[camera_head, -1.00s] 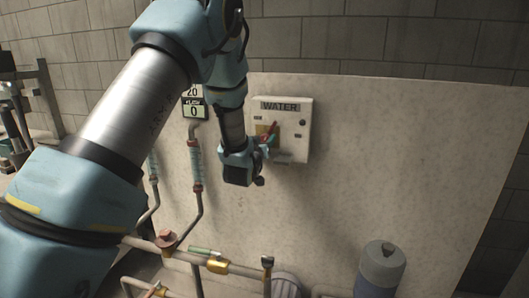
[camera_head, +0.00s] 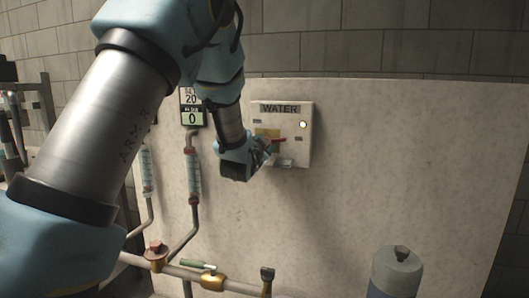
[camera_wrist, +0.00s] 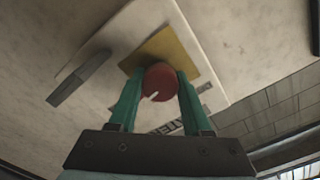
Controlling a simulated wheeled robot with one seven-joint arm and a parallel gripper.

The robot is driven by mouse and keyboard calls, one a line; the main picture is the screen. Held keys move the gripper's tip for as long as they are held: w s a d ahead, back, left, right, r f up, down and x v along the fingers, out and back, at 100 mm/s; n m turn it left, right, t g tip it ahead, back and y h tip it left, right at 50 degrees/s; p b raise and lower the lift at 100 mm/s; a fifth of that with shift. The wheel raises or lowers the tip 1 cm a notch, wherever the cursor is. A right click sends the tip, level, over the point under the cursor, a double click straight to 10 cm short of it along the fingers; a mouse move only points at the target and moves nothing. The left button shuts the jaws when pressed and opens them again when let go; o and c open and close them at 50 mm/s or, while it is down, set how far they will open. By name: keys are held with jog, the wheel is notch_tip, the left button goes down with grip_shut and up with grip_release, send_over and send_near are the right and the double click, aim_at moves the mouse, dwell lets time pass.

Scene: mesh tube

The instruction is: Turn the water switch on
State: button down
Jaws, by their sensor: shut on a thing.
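The white water switch box (camera_head: 301,154) is fixed to the pale panel, with a "WATER" label along its top. Its red switch handle (camera_head: 279,140) lies roughly level, pointing right, over a yellow plate. My gripper (camera_head: 268,147) is at the box from the left, partly covering the yellow plate. In the wrist view, the round red end of the switch handle (camera_wrist: 161,82) sits between the green fingers of my gripper (camera_wrist: 160,93), which are shut on it. The yellow plate (camera_wrist: 170,50) shows behind it.
A gauge display (camera_head: 190,107) reading 20 and 0 and a tube flow meter (camera_head: 193,175) stand left of the box. Pipes with a red valve (camera_head: 156,251) run below. A grey-capped cylinder (camera_head: 398,262) stands lower right. The panel right of the box is clear.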

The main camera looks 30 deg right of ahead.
jog(key=shift+m+b, duration=0.65)
jog(key=shift+m, duration=0.35)
jog(key=shift+c, duration=1.7)
grip_release()
jog(key=shift+s, duration=0.1)
jog(key=b+v, duration=0.2)
jog(key=v, duration=0.8)
jog(key=shift+s+a, duration=0.2)
jog(key=shift+a, duration=0.05)
